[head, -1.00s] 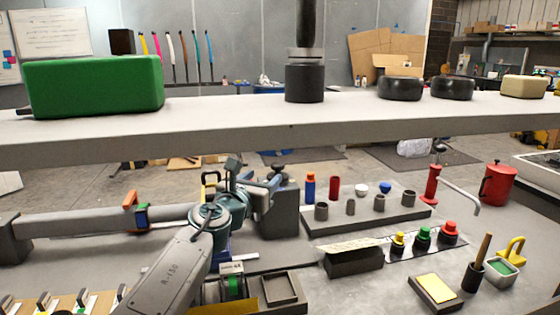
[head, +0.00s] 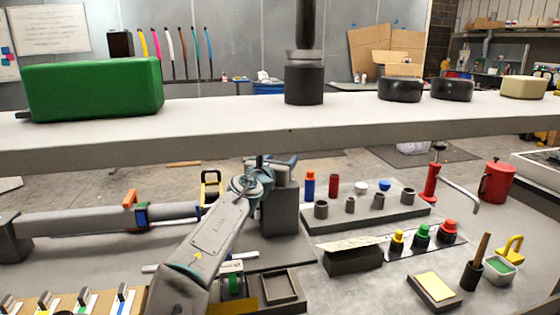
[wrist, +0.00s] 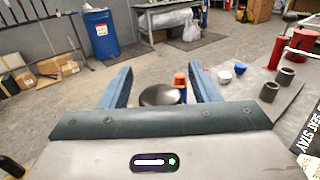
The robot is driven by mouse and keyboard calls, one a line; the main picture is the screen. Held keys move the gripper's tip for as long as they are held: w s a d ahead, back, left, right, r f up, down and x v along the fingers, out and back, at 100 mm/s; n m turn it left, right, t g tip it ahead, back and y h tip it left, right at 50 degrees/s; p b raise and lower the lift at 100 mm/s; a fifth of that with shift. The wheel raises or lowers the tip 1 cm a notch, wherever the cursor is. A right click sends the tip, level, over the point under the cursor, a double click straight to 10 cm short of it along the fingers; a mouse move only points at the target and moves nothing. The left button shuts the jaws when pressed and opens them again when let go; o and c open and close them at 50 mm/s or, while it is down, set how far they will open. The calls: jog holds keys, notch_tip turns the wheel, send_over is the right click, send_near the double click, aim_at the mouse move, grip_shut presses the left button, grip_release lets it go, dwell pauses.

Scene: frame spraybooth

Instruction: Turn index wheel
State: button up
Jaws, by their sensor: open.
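My gripper (head: 270,164) is above the dark block (head: 281,212) at the right end of the grey tube, just under the shelf. In the wrist view my gripper (wrist: 160,82) is open, its two blue fingers apart. A dark round disc or knob (wrist: 162,95) shows between the fingers, partly hidden by the gripper body. I cannot tell whether it touches them. A green wheel-like piece (head: 235,285) in a small stand is partly behind my arm. I cannot tell for sure which of these is the index wheel.
A pale shelf (head: 220,135) crosses over the bench, close above my gripper. The grey tube (head: 90,221) with clamps lies left. A grey rack (head: 375,221) with cups, a blue bottle with an orange cap (head: 309,185) and a red bottle (head: 334,187) stand right.

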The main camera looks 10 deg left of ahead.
jog(key=c, duration=1)
jog(key=shift+n+y+b, duration=0.3)
jog(key=shift+y+b, duration=0.05)
jog(key=shift+y, duration=0.15)
